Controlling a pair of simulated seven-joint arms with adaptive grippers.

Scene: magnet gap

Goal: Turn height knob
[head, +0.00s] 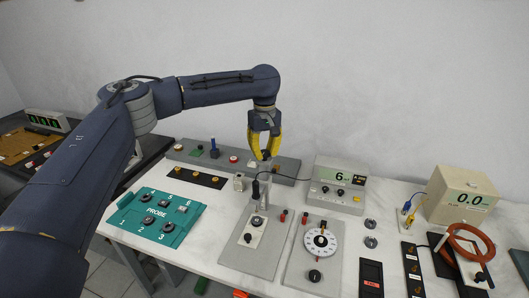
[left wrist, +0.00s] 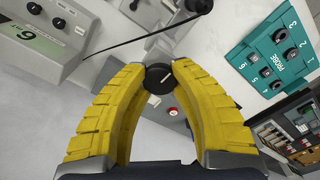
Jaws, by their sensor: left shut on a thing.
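The height knob, a round black knob with a white pointer mark, shows between my fingertips in the left wrist view (left wrist: 158,79). My left gripper (head: 264,155) has yellow fingers and points down over the top of the grey stand's post. It is shut on the knob, and its fingertips also show in the left wrist view (left wrist: 159,68) on either side of it. In the head view the fingers mostly hide the knob. The grey stand's base (head: 240,262) rests on the white table, with a black probe (head: 256,190) beside the post. My right gripper is in neither view.
A teal probe tray (head: 148,202) lies left of the stand. A dial plate (head: 321,241) is to its right. A meter box (head: 337,184) reading 6 stands behind, with a cable running toward the stand. A beige box (head: 462,197) reads 0.0 at the right.

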